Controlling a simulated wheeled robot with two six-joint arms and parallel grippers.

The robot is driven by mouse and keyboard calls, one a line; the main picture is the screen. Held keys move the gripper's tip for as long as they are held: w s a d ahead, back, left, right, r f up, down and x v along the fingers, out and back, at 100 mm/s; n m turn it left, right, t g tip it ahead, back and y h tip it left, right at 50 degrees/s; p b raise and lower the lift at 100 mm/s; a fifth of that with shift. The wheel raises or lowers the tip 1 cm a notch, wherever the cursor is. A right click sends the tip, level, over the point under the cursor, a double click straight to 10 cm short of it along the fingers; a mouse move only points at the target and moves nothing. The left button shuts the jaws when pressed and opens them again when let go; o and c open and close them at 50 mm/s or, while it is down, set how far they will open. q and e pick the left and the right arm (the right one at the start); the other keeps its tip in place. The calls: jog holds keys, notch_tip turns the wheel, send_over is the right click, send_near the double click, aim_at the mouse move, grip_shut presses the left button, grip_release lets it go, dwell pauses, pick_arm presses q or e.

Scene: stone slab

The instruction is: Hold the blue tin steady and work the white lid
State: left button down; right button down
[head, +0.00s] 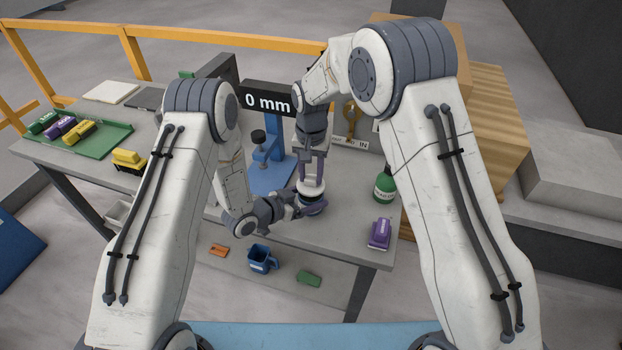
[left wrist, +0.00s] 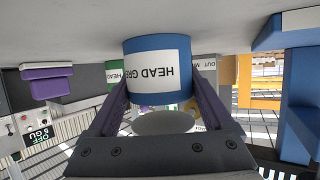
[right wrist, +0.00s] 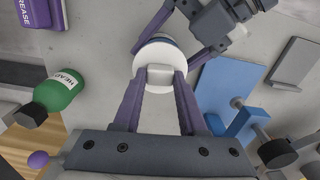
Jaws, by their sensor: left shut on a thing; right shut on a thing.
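The blue tin (left wrist: 157,72) has a white label reading HEAD GR and stands upright on the grey bench top, upside down in the left wrist view. My left gripper (left wrist: 158,84) is shut on its sides, one finger on each side. The white lid (right wrist: 147,57) is a round disc with a pale block-shaped knob (right wrist: 160,76), on top of the tin. My right gripper (right wrist: 158,82) is shut on the knob from above. In the head view the lid (head: 311,187) shows under my right gripper, and the fingers largely hide the tin.
A green bottle (head: 385,185) and a purple block-like item (head: 379,234) stand to the right. A blue stand (head: 268,170) and a 0 mm display (head: 267,98) are behind left. A green tray (head: 100,141) holds several coloured items. A blue mug (head: 261,259) sits lower down.

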aim_at(311, 178)
jog(key=shift+r, duration=2.65)
pick_arm(q)
grip_release()
jog(key=v, duration=1.1)
jog(key=shift+s+a+r, duration=0.2)
jog(key=shift+s+a, duration=0.1)
jog(key=shift+s, duration=0.05)
